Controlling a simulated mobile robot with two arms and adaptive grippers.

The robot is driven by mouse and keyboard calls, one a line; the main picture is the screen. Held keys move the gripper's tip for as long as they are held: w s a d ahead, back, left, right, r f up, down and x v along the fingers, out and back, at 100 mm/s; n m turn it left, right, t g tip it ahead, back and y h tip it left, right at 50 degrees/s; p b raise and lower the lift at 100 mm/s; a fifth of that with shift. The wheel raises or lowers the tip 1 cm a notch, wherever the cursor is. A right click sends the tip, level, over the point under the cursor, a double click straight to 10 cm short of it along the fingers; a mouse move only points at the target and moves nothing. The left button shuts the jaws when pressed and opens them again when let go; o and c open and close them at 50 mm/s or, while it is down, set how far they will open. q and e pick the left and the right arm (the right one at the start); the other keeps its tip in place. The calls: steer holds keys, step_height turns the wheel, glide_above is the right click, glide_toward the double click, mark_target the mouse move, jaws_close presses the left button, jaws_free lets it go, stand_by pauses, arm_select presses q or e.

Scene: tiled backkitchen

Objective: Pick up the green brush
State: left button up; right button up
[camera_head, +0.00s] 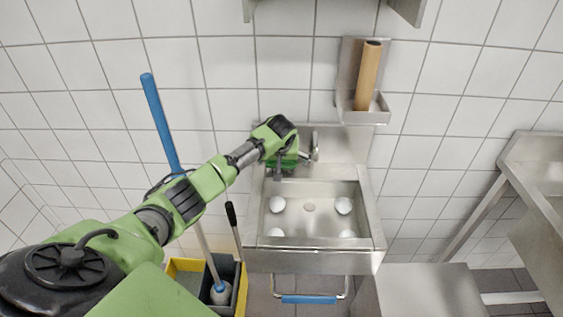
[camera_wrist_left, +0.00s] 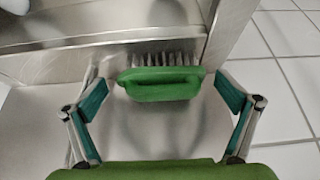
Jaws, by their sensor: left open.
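The green brush (camera_wrist_left: 162,84) lies on a steel surface in the left wrist view, its pale bristles facing the raised metal edge behind it. My left gripper (camera_wrist_left: 160,95) is open, with one teal-padded finger on each side of the brush and a gap to both. In the head view my left gripper (camera_head: 284,166) is at the back left of the sink. Green shows at the gripper there; I cannot clearly separate brush from gripper. My right gripper is not in view.
The steel sink (camera_head: 310,243) holds several white round items (camera_head: 344,205). A faucet (camera_head: 315,146) stands close right of my left gripper. A wall holder (camera_head: 362,116) carries a brown roll (camera_head: 369,75). A blue-handled mop (camera_head: 160,120) stands in a yellow-grey bucket (camera_head: 184,266).

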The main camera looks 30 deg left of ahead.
arm_select(q)
steer(key=shift+w+a+f, duration=0.1)
steer(key=shift+w+f, duration=0.05)
steer(key=shift+f, duration=0.2)
steer(key=c, duration=1.4)
steer(key=shift+r+b, duration=0.35)
steer(key=shift+r, duration=0.15)
steer(key=r, duration=0.2)
steer(key=shift+s+r+b, duration=0.2)
steer(key=shift+r+b, duration=0.1)
steer(key=shift+b, duration=0.05)
steer(key=s+d+r+b, duration=0.2)
steer(key=s+d+r, duration=0.5)
steer(key=s+r, duration=0.2)
steer(key=s, duration=0.2)
steer(key=shift+s+d+r+b, duration=0.2)
steer(key=shift+s+r+b, duration=0.05)
steer(key=shift+s+b, duration=0.1)
